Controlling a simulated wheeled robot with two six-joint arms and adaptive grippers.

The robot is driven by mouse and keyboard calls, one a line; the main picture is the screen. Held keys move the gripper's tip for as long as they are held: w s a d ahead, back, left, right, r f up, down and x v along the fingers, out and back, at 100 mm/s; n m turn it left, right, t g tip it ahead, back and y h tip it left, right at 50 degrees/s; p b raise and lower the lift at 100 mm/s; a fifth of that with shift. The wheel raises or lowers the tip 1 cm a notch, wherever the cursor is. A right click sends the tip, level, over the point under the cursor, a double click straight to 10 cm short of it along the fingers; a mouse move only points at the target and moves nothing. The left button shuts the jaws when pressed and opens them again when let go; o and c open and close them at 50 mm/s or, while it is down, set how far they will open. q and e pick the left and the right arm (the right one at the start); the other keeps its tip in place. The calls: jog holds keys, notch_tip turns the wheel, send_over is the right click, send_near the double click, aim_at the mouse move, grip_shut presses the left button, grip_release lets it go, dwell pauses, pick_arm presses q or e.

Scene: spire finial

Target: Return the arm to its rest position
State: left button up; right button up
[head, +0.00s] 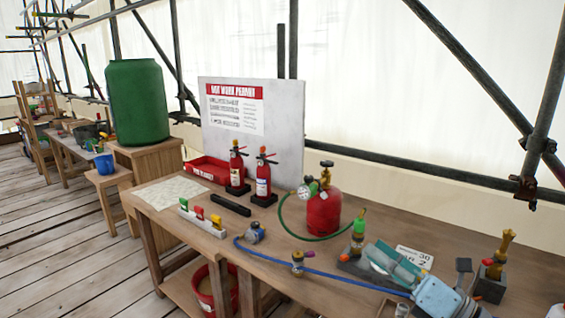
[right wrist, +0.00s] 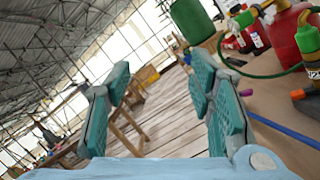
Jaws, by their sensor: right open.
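My right gripper (head: 380,258) reaches in from the lower right of the head view, over the right part of the wooden workbench (head: 250,225). Its teal finger pads show beside a small torch-like fitting with a green and orange top (head: 358,232). In the right wrist view the two teal fingers of my right gripper (right wrist: 160,95) stand wide apart with nothing between them. Plank floor shows through the gap. My left gripper is not in the head view.
A red gas cylinder (head: 324,212) with a gauge and green hose, two fire extinguishers (head: 263,182), a blue hose (head: 330,275), a brass-topped fitting (head: 494,262) and a white number card (head: 414,257) occupy the bench. A permit board (head: 285,120) stands behind. The bench's front left is partly clear.

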jog(key=s+d+f+m+t+h, duration=0.1)
jog(key=s+d+f+m+h, duration=0.1)
jog(key=d+f+m+h, duration=0.45)
jog(key=s+d+f+m+h, duration=0.25)
jog(key=m+h, duration=0.45)
jog(key=m, duration=0.7)
jog(key=s+d+f+m+t+h, duration=0.15)
jog(key=d+f+m+h, duration=0.35)
jog(key=m, duration=0.5)
jog(key=s+a+f+m+g+y, duration=0.1)
jog(key=s+a+f+m+g, duration=0.25)
jog(key=s+f+g, duration=0.55)
jog(key=s+a+f+m+g+y, duration=0.25)
jog(key=s+a+f+g, duration=0.2)
jog(key=s+f, duration=0.75)
jog(key=s+d+f+g+p, duration=0.1)
jog(key=s+f, duration=0.1)
jog(key=f, duration=0.6)
jog(key=s+d+f+p, duration=0.1)
jog(key=s+f+p, duration=0.1)
jog(key=f, duration=0.6)
jog(key=s+f+g+p, duration=0.1)
jog(key=s+f, duration=0.9)
jog(key=s, duration=0.4)
jog(key=shift+d+f+m+g+h+p, duration=0.15)
jog(key=shift+f+m+g+h+p, duration=0.05)
jog(key=shift+m+g+h+p, duration=0.15)
